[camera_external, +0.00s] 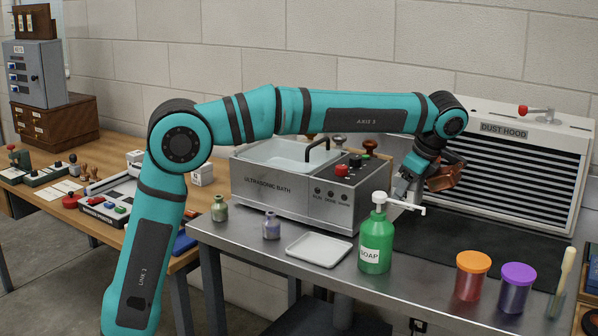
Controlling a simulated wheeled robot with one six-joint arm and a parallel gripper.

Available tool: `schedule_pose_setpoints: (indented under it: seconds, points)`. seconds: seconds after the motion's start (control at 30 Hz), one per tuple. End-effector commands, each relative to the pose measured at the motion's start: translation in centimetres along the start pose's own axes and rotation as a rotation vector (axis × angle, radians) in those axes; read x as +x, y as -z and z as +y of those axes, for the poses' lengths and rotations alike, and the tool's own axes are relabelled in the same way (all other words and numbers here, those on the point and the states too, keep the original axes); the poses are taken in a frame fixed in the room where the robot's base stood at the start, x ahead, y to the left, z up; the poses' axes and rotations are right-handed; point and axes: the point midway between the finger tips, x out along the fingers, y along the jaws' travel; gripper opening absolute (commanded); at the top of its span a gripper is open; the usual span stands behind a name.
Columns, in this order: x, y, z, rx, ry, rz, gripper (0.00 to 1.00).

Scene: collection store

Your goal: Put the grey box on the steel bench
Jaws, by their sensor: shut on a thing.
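My gripper (418,182) is at the right end of my arm, above the steel bench (335,262) and in front of the dust hood. It is shut on a small copper-brown thing (446,177), held clear of the bench top. Its shape is partly hidden by the gripper, and the soap pump stands just in front. I cannot make out a grey box in the jaws. A grey key cabinet (36,72) stands on brown wooden drawers at the far left.
On the bench stand the ultrasonic bath (262,190), two small bottles, a white tray (319,250), a green soap bottle (375,240), an orange-lidded jar (471,276) and a purple-lidded jar (515,288). The dust hood (520,150) is behind a dark mat (480,245) with free room.

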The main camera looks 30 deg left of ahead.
Motion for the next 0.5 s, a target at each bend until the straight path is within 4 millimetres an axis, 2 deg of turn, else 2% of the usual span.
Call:
schedule_pose_setpoints:
  seconds: [0.5]
  points:
    - [3.9,1.6,0.1,0.0,-0.001,0.0,0.01]
